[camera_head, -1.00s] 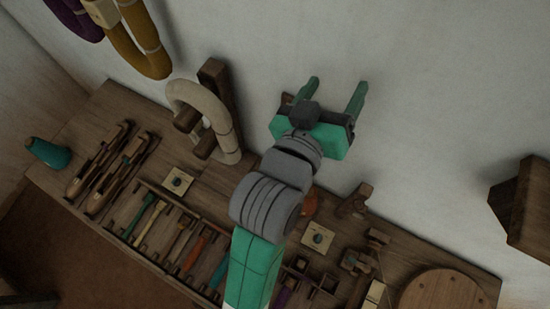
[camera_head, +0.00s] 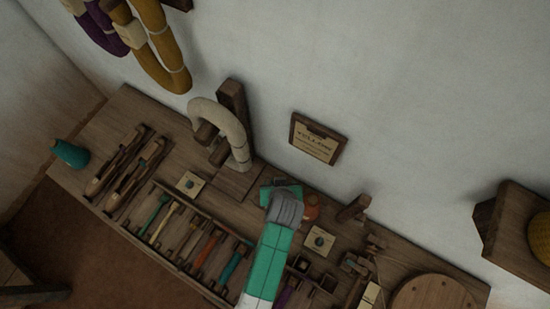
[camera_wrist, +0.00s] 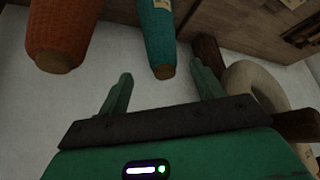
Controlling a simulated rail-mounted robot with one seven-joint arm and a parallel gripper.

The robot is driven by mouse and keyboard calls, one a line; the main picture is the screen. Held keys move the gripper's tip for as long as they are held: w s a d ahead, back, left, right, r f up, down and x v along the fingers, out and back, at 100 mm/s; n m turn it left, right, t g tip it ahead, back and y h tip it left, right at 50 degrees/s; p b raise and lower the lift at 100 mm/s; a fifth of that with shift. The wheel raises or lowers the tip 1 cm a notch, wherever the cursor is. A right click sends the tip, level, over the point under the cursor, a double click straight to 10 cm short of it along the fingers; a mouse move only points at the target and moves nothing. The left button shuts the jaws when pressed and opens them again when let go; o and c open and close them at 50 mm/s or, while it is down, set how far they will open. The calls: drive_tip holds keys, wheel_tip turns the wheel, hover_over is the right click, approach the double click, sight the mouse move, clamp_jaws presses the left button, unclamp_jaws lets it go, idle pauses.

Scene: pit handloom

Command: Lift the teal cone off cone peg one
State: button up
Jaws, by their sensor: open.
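In the wrist view a teal cone (camera_wrist: 158,35) shows at top centre, its narrow, brownish end toward my gripper (camera_wrist: 160,72). My gripper is open and empty. The cone's narrow end lines up with the gap between the fingertips, apparently beyond them; I see no contact. Cone peg one cannot be made out. An orange cone (camera_wrist: 58,38) is left of the teal one. In the head view my wrist hides the fingers, and an orange rounded object (camera_head: 311,207) shows just right of it. A teal object (camera_head: 70,152) stands at the bench's far left; I cannot tell whether it is a cone.
The wooden bench (camera_head: 228,181) holds a slotted rack of coloured tools (camera_head: 190,237), shuttle-like wooden pieces (camera_head: 130,165) and a round board (camera_head: 438,296). A pale coil (camera_head: 226,128) hangs on a wooden post. A plaque (camera_head: 317,140) is on the wall.

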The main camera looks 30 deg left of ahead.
drive_tip(key=b+x, duration=0.2)
drive_tip(key=x, duration=0.5)
drive_tip(key=shift+a, duration=0.25)
drive_tip(key=c, duration=1.3)
